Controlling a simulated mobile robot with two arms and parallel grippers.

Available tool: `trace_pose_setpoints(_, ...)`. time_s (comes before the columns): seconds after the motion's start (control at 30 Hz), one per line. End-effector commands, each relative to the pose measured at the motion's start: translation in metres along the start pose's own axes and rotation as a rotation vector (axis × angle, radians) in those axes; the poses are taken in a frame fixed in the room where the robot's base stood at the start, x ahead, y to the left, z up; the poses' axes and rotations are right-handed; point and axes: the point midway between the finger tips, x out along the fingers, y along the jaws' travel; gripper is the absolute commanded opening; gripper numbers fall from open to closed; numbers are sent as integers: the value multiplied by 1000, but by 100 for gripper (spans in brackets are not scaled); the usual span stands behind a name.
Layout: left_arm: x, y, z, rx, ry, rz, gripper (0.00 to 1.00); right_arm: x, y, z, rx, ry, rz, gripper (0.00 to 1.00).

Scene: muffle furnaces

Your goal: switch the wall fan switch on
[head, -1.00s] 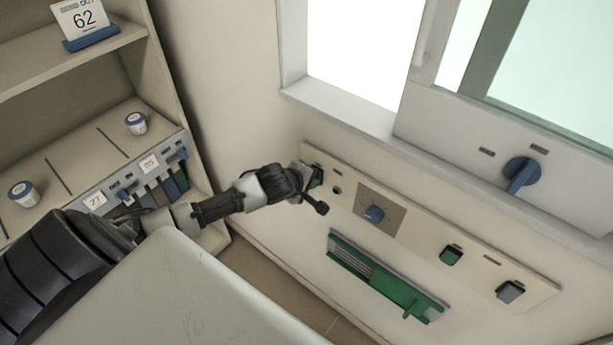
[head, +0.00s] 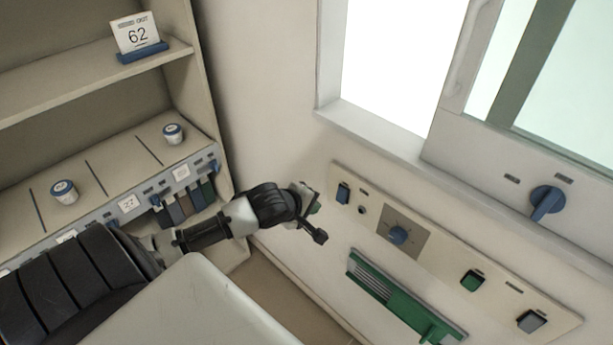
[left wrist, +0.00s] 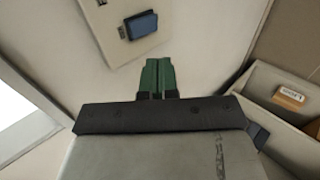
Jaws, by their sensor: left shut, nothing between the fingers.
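A long beige switch panel (head: 435,262) is on the wall. At its left end is a blue rocker switch (head: 343,193), then a small round button, a blue dial (head: 398,236), a green rocker (head: 472,280) and a grey rocker (head: 532,321). I cannot read which is the fan switch. My left gripper (head: 312,206) is just left of the panel's left end, apart from the blue rocker. In the left wrist view its green fingers (left wrist: 158,78) are shut and empty, with the blue rocker (left wrist: 141,25) beyond them. My right gripper is not in view.
A green slotted unit (head: 400,300) is on the wall below the panel. A window ledge (head: 375,130) and a blue rotary knob (head: 546,202) are above. A shelf unit (head: 100,85) with small tubs stands at the left.

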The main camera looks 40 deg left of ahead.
Motion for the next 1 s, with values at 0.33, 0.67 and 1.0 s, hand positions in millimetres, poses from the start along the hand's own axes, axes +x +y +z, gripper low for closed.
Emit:
trace_pose_setpoints(0.33, -22, 1, 0, 0, 0, 0, 0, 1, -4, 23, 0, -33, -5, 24)
trace_pose_setpoints(0.67, -21, 0, -1, 25, 3, 2, 0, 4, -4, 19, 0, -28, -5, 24)
trace_pose_setpoints(1.0, -16, -16, -17, 671, 76, 42, 0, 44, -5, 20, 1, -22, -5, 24)
